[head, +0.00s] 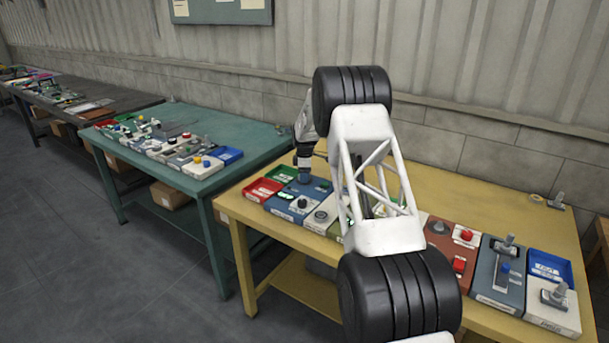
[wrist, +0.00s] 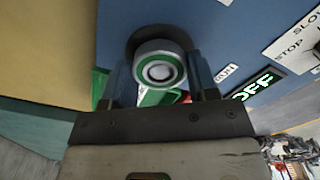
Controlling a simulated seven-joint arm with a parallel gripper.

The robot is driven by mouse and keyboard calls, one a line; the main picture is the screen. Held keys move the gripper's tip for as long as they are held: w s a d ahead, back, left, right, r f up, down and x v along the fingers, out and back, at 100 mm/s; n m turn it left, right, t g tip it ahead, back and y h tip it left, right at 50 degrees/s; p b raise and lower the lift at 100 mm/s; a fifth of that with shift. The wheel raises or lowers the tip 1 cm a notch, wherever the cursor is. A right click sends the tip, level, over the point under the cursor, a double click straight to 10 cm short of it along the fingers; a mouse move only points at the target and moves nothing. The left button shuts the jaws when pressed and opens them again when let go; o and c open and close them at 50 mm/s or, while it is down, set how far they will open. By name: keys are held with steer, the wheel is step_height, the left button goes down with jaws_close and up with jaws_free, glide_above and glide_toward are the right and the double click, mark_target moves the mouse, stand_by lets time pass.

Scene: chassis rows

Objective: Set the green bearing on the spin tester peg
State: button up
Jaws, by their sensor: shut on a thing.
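The green bearing (wrist: 160,52), a pale metal ring with a green band, sits between the two blue-grey fingers of my gripper (wrist: 161,78) in the wrist view. My gripper is shut on it. The spin tester (wrist: 225,30) is the blue panel behind it, with a dark round area (wrist: 137,38) partly covered by the bearing. The peg cannot be made out clearly, nor whether the bearing touches it. In the head view my gripper (head: 305,178) points down over the blue spin tester (head: 287,204); the bearing cannot be made out there.

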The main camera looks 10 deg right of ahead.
stand_by(0.4)
steer(key=o, duration=1.1)
steer(key=shift+r, duration=0.15)
steer(key=shift+r, duration=3.75)
steer(key=shift+r, duration=0.1)
step_height(320, 180, up, 7)
steer(key=shift+f, duration=0.1)
steer(key=shift+s, duration=0.1)
